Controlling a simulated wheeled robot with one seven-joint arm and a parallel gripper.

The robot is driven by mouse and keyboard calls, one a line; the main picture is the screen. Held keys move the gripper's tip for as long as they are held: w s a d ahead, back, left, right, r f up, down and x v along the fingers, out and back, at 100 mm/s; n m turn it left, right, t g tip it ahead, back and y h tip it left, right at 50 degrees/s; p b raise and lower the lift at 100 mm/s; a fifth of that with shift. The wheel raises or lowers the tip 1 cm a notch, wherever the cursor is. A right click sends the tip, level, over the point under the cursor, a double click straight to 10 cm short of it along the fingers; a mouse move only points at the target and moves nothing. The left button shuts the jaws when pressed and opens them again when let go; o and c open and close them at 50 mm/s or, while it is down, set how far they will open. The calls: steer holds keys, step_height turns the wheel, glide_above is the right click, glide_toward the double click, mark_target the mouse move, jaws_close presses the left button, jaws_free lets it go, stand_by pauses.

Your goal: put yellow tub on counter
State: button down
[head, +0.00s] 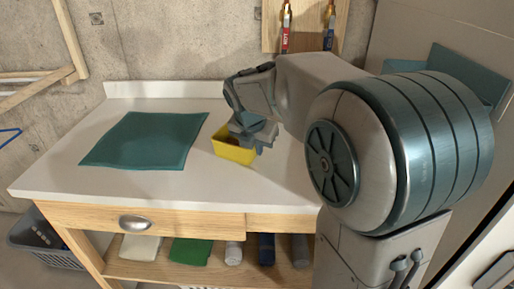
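The yellow tub (234,152) is small and open-topped, over the white counter (185,187) near the middle of the view. I cannot tell whether it rests on the counter or hangs just above it. My gripper (250,133) reaches down from the right to the tub's upper right side. Blue-grey parts there overlap the tub's rim and hide much of its inside. The fingertips are not clear, so I cannot tell whether they are shut on the tub.
A teal cloth or mat (146,139) lies flat on the counter left of the tub. Counter surface in front of both is clear. A lower shelf (205,272) holds folded cloths and rolls. A grey basket (45,240) stands on the floor at left. Concrete wall closes the back.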

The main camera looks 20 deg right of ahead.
steer(key=c, duration=1.7)
jaws_free()
steer(key=shift+f, duration=0.1)
steer(key=p+v, duration=0.2)
steer(key=v, duration=1)
